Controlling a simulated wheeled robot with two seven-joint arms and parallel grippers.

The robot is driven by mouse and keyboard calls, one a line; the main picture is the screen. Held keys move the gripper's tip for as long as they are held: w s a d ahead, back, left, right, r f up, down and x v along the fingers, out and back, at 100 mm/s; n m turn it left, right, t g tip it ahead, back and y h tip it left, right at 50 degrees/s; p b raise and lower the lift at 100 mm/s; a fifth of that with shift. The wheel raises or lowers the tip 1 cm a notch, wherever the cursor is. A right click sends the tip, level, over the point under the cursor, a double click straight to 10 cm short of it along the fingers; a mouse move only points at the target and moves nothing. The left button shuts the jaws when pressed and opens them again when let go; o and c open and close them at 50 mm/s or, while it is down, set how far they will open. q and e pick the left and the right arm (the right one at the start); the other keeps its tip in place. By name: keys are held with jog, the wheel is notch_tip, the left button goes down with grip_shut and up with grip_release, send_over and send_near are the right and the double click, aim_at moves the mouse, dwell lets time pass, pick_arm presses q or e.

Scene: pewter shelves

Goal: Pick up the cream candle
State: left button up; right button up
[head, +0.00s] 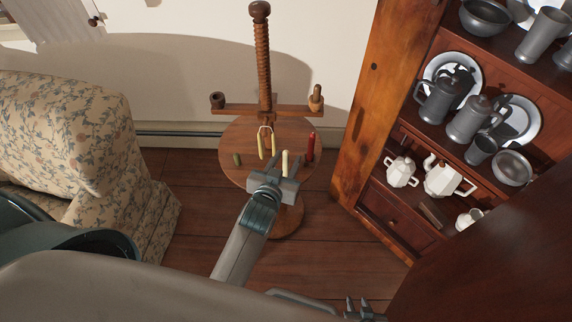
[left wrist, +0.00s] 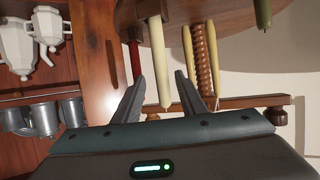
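The cream candle (head: 285,163) stands upright at the front of the small round wooden table (head: 236,176). It also shows in the left wrist view (left wrist: 164,60), between my left fingers and clear of both. My left gripper (head: 281,160) is open around the candle. Its fingertips (left wrist: 156,82) show either side of the candle in the left wrist view. My right gripper (head: 357,301) is low at the bottom edge of the head view, away from the table, with a gap between its fingers.
Two yellowish candles (head: 273,145) are just behind. A red candle (head: 311,147) stands to the right and a short green one (head: 237,159) to the left. A wooden screw post (head: 263,65) with a crossbar (head: 240,110) rises behind. A floral armchair (head: 75,130) is left, a pewter cupboard (head: 360,120) right.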

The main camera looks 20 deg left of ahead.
pick_arm(q)
jog(key=shift+a+p+x, duration=0.2)
jog(key=shift+p+x, duration=0.1)
jog(key=shift+x, duration=2.3)
jog(key=shift+s+f, duration=0.1)
jog(key=shift+f, duration=0.1)
jog(key=shift+c, duration=0.7)
grip_shut()
